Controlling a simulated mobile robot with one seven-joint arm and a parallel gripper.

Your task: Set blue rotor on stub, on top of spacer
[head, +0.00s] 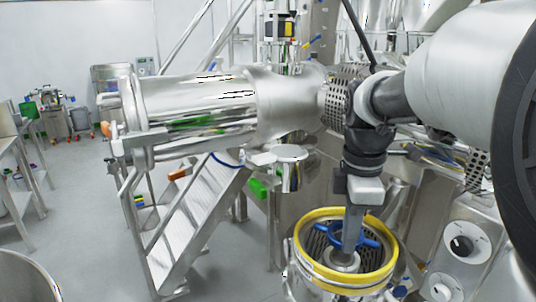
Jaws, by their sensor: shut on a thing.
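The blue rotor (322,228) is inside the yellow-rimmed round housing (300,262), at the lower middle of the head view. My gripper (352,232) points down into the housing and is shut on the rotor, hiding part of its middle. A round grey metal piece (342,259) shows below and in front of the rotor, in the middle of the housing. I cannot tell whether it is the spacer or the stub, or whether the rotor touches it.
A large steel cylinder (200,110) lies level behind and left of my arm. Metal steps (195,225) stand left of the housing. A panel with round black-centred fittings (462,246) is close on the right. Open grey floor (90,210) lies at the left.

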